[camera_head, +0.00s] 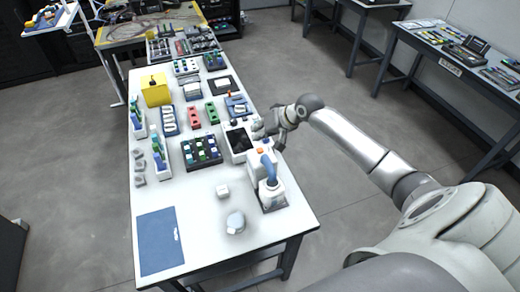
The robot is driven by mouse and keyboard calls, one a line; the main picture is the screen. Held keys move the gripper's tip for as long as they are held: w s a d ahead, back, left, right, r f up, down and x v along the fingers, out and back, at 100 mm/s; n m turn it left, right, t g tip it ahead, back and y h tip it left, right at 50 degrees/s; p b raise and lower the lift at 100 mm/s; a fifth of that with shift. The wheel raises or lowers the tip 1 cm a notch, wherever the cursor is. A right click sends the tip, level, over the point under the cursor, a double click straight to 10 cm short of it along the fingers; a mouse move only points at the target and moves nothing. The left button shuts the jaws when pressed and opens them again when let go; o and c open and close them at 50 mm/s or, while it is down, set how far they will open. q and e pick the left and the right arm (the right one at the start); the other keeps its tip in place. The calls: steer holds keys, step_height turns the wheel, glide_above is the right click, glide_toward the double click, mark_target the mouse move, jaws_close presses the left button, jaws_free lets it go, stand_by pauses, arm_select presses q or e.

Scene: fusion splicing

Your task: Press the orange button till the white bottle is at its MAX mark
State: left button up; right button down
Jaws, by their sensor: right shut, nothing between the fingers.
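The orange button (261,150) is a small spot on top of a white dispenser (256,166) near the right edge of the table. A blue curved spout (268,166) rises there. The white bottle (270,192) stands upright under it on a dark base. The MAX mark and liquid level are too small to tell. My right gripper (267,136) is shut and empty, just behind the orange button. I cannot tell whether it touches the button or dispenser. My left gripper is not in view.
The white table (205,210) holds a blue mat (160,240) at front left, a shiny round object (235,222), a small white block (222,191), a dark tray of vials (201,151) and a yellow box (155,91). The front middle is mostly free.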

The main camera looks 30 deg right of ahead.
steer(key=shift+m+t, duration=0.4)
steer(key=shift+m, duration=0.1)
steer(key=w+d+r, duration=0.1)
steer(key=d+r, duration=0.1)
steer(key=shift+w+d+r, duration=0.25)
steer(key=shift+w+r, duration=0.1)
steer(key=shift+w, duration=0.05)
steer(key=shift+f, duration=0.2)
steer(key=b, duration=0.8)
glide_above(262, 148)
step_height(262, 148, down, 7)
steer(key=shift+r, duration=0.2)
steer(key=shift+w+f, duration=0.1)
steer(key=shift+f, duration=0.85)
steer(key=shift+f, duration=0.1)
steer(key=shift+f, duration=0.3)
